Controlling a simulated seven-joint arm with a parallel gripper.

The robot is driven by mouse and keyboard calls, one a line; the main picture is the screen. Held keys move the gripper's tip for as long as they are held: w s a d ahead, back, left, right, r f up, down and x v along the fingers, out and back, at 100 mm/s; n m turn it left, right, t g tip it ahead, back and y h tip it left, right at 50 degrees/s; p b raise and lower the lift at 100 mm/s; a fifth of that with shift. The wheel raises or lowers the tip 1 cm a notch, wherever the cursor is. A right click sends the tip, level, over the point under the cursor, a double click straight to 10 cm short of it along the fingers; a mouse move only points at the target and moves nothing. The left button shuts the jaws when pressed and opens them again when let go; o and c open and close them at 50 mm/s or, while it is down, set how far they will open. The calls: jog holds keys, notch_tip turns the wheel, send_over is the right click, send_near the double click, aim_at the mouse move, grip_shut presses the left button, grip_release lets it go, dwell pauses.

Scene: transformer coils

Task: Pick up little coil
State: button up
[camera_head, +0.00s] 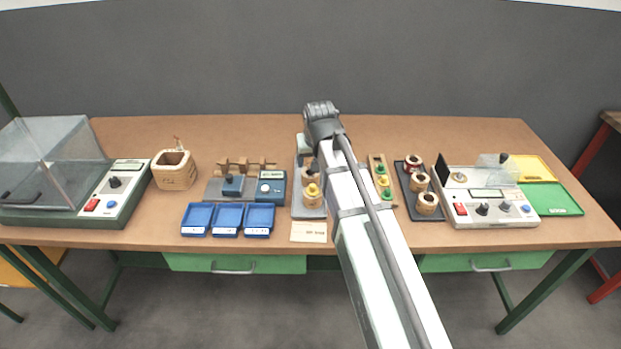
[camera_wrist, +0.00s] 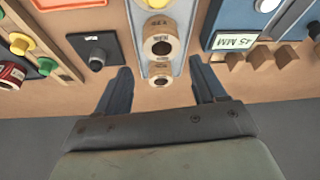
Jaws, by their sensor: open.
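My gripper (camera_wrist: 160,65) is open, its two dark fingers spread and nothing held. In the head view my gripper (camera_head: 320,108) is over the back of this tray (camera_head: 309,214). The arm hides the smallest coil there, while the yellow-topped coil (camera_head: 313,196) shows.
A black tray (camera_head: 433,216) with three coils lies to the right, beside a white tester (camera_head: 500,220). A plate with a black knob (camera_wrist: 96,62) is close to one finger in the wrist view. Blue trays (camera_head: 228,232) and a blue gauge (camera_head: 271,198) stand left.

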aim_at(310, 174)
jog(key=shift+x, duration=5.1)
jog(key=shift+a, duration=0.15)
jog(key=shift+c, duration=0.5)
jog(key=c, duration=0.7)
jog(key=shift+o, duration=0.2)
